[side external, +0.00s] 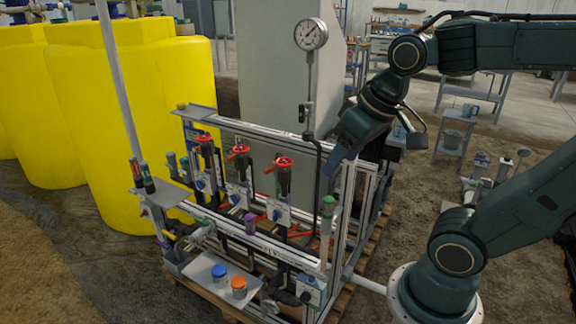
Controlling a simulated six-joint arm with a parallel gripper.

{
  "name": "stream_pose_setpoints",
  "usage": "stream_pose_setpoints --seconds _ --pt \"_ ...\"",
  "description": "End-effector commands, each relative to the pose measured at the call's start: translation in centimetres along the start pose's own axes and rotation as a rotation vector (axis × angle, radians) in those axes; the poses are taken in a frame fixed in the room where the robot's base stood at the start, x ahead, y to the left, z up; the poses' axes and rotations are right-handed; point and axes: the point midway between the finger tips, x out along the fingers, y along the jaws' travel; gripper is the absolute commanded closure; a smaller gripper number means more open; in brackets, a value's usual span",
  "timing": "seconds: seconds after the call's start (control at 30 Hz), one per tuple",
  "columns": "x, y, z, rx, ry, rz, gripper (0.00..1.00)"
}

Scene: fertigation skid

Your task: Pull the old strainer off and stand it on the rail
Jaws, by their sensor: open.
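My gripper (335,160) is open, tilted down at the right end of the skid's upper frame, near the vertical pipe below the gauge. Its fingers are small and partly merge with the frame, and I see nothing held. The silver rail (262,238) runs along the skid's front. A green-topped pale cylinder (327,207) stands upright at its right end, below my gripper. Two dark slim cylinders (148,180) stand on the left end plate, with grey-green ones (172,164) behind. I cannot tell which of these, if any, is the old strainer.
Three red-handled valves (283,163) line the skid's middle. A pressure gauge (310,35) rises on a thin pipe beside my arm. A blue-lidded jar (220,274) and an orange-lidded jar (239,286) sit on a front tray (197,270). Yellow tanks (110,110) stand at left.

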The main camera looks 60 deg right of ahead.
Motion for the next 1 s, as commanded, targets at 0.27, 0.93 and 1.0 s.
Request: stream_pose_setpoints --seconds 0.27,0.93,1.0 --pt "2.9 2.8 -4.4 0.204 -0.079 0.055 0.41" --pt "13.9 14.1 -10.5 0.700 -0.239 0.177 0.41" --pt "15.3 15.6 -10.6 0.752 -0.255 0.189 0.41"
